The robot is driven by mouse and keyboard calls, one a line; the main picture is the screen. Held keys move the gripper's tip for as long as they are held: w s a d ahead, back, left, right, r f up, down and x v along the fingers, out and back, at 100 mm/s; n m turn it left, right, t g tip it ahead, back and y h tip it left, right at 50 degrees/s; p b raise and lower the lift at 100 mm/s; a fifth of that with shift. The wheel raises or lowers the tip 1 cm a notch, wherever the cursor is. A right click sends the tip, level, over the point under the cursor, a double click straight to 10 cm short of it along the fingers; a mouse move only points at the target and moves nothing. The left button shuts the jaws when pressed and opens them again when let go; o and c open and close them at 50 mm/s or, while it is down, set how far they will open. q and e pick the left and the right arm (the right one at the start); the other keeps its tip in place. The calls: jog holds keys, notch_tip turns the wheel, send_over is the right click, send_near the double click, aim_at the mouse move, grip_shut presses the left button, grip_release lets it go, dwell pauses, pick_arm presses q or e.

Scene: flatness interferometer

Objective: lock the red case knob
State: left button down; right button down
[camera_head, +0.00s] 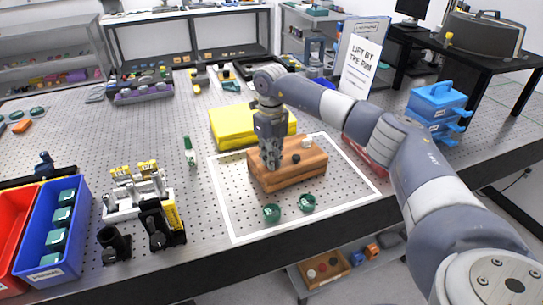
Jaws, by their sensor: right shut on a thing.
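My right gripper (270,160) points down at the left part of a wooden block (290,180). Its fingers are closed together on something small at the block's top, which they hide; I cannot tell its colour. A dark knob (296,158) and a whitish one (307,143) show on the block to the right of the fingers. No red knob can be made out. A red object (372,157), mostly hidden behind my right arm, lies right of the block. My left gripper is out of view.
The block stands inside a white outline on the perforated table, with two green round pieces (271,212) (307,202) in front. A yellow case (236,124) lies behind. Black and white fixtures (160,222) and a blue bin (75,203) stand left. A sign (362,60) stands behind my arm.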

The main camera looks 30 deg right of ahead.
jog(key=shift+w+r+m, duration=0.1)
jog(key=shift+m, duration=1)
jog(key=c, duration=1.7)
grip_release()
notch_tip(320, 180, up, 12)
